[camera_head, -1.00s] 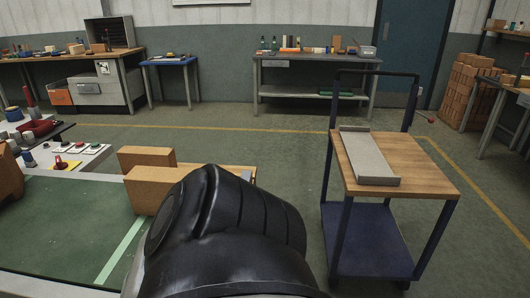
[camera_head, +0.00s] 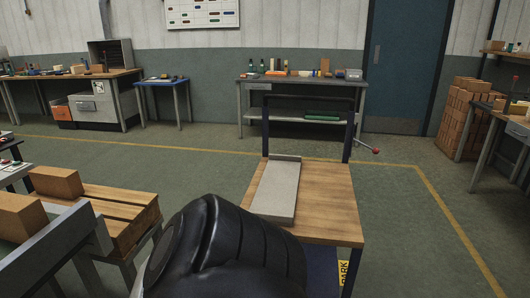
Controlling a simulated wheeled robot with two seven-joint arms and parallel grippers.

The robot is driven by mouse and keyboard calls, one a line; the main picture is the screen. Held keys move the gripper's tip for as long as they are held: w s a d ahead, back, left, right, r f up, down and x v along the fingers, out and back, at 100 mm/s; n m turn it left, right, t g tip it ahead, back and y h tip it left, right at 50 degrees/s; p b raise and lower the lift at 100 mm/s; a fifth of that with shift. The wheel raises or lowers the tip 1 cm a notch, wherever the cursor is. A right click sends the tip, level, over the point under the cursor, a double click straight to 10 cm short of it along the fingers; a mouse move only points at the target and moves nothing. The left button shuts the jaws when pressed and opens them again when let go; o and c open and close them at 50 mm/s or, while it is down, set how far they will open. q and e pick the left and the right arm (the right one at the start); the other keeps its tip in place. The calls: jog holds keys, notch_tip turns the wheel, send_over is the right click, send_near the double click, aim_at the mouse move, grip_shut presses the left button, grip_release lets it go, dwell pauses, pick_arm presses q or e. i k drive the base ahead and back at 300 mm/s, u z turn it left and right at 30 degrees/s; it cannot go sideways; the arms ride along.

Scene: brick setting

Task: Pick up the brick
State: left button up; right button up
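One orange-brown brick (camera_head: 55,182) lies at the left, at the near-left end of a wooden pallet. A second brick (camera_head: 20,217) lies nearer, cut off by the left picture edge, beside a grey frame. A large black rounded part of my own arm fills the bottom centre. It hides part of the trolley and floor. Neither of my grippers shows, so what they hold cannot be seen.
A trolley (camera_head: 325,209) with a wooden top stands at the centre right, bearing a long grey tray (camera_head: 278,190). The wooden pallet (camera_head: 122,196) stands left of it. A workbench (camera_head: 300,82) stands at the back wall. Stacked bricks (camera_head: 467,118) stand far right. Floor right of the trolley is clear.

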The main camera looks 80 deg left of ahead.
aim_at(64, 183)
jog(key=u, duration=1.05)
jog(key=i, duration=4.05)
jog(key=u, duration=1.65)
jog(key=i, duration=3.2)
jog(key=u, duration=2.85)
jog(key=i, duration=3.45)
